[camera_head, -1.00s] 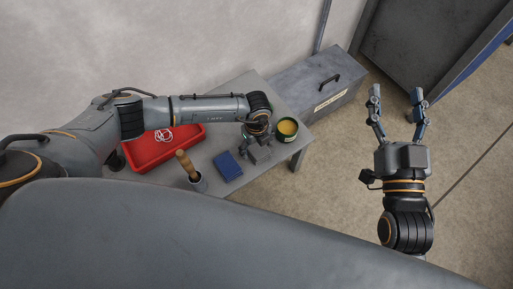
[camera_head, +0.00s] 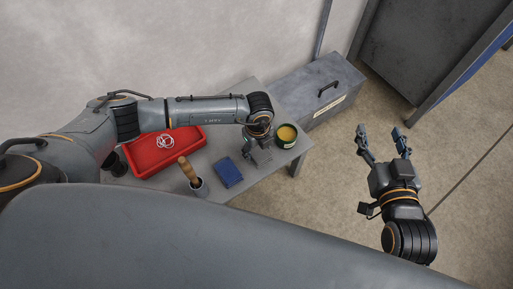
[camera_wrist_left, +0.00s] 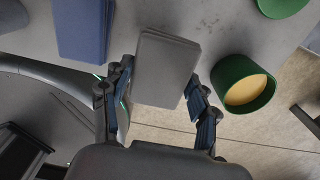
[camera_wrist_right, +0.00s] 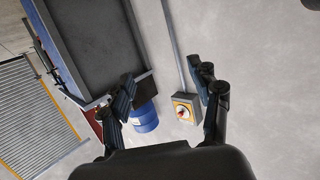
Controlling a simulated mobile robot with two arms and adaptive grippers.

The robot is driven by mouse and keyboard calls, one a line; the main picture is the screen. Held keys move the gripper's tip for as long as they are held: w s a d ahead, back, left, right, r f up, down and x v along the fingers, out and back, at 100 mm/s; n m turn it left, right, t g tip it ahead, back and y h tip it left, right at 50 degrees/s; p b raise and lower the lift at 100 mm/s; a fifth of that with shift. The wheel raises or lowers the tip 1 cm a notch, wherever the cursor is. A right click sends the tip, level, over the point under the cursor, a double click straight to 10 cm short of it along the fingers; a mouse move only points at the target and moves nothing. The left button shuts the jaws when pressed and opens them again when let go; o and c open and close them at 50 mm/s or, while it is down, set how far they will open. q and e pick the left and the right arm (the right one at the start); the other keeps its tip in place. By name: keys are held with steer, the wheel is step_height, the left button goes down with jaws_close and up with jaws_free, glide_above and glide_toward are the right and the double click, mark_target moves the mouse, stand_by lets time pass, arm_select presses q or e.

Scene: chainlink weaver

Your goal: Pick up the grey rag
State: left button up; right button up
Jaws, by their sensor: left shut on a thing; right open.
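The grey rag (camera_wrist_left: 165,68) is a folded, flat block on the table, seen in the left wrist view. My left gripper (camera_wrist_left: 158,98) has one finger on each side of the rag's near end and is shut on it. In the head view my left gripper (camera_head: 258,150) is low at the table's right part, and the arm and fingers mostly hide the rag. I cannot tell whether the rag is clear of the tabletop. My right gripper (camera_head: 382,131) is open and empty over the floor, right of the table.
On the table (camera_head: 232,110) are a red tray (camera_head: 140,160) with a white coiled item, a wooden-handled tool (camera_head: 187,168) in a cup, a blue block (camera_head: 228,173) and a green tin (camera_head: 288,133) close to the left gripper. A grey chest (camera_head: 318,85) stands behind. Floor at right is open.

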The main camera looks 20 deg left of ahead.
mark_target(262, 160)
arm_select(q)
steer(key=s+r, duration=0.1)
steer(key=s+d+r+p, duration=0.1)
steer(key=r, duration=0.1)
steer(key=s+d+r+p, duration=0.1)
steer(key=shift+d+r, duration=0.1)
steer(key=shift+r, duration=0.25)
steer(key=s+d+r+p, duration=0.2)
steer(key=s+d+r, duration=0.2)
steer(key=s, duration=0.3)
steer(key=shift+s+d, duration=0.15)
steer(key=shift+d, duration=0.65)
arm_select(e)
steer(key=s+d+f+g+h, duration=0.1)
steer(key=s+d+f+g, duration=0.2)
steer(key=s+f+g, duration=0.2)
steer(key=s+d+f+g+h, duration=0.2)
steer(key=s+f+g, duration=0.4)
steer(key=s, duration=0.5)
steer(key=shift+d+f+m, duration=0.3)
steer(key=shift+d, duration=0.2)
